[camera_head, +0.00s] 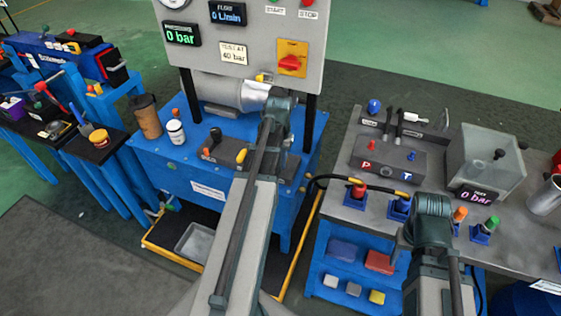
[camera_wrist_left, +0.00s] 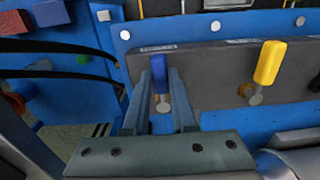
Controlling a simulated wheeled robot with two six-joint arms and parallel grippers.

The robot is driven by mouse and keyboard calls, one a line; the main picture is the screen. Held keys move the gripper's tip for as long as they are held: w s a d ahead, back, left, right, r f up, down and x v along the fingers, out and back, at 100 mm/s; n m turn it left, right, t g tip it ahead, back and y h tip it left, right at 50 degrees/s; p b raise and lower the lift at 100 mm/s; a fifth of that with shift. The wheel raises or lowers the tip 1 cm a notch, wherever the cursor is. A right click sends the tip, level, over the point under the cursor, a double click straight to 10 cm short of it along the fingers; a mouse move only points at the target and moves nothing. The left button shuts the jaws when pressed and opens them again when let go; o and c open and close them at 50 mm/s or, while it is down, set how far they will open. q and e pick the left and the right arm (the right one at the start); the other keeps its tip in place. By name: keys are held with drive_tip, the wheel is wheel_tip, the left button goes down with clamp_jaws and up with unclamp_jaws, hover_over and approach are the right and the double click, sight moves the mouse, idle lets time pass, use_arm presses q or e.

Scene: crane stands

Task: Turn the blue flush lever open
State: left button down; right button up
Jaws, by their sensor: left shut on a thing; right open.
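In the left wrist view, the blue flush lever (camera_wrist_left: 158,72) stands between the two fingers of my left gripper (camera_wrist_left: 160,92), which is shut on it. A round pale pivot shows just below the blue handle. The lever is mounted on a dark grey valve block (camera_wrist_left: 215,75). In the head view my left arm hides the blue lever and the left gripper's fingertips; the block (camera_head: 222,172) shows beside the arm. My right gripper (camera_head: 408,234) is open, largely hidden by its own wrist, above the front of the right-hand bench, apart from the left lever.
A yellow lever (camera_wrist_left: 268,62) stands on the same block, to the right of the blue one. A grey gauge panel (camera_head: 265,35) rises behind. The right bench holds a clear tank (camera_head: 485,160), red and blue couplings, and a black hose. A brown cup (camera_head: 146,115) stands left.

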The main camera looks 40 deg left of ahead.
idle(0.4)
use_arm(q)
drive_tip(key=c, duration=0.7)
unclamp_jaws()
drive_tip(key=shift+r, duration=0.1)
wheel_tip(320, 180, up, 14)
drive_tip(key=p, duration=1.4)
drive_tip(key=shift+f, duration=0.2)
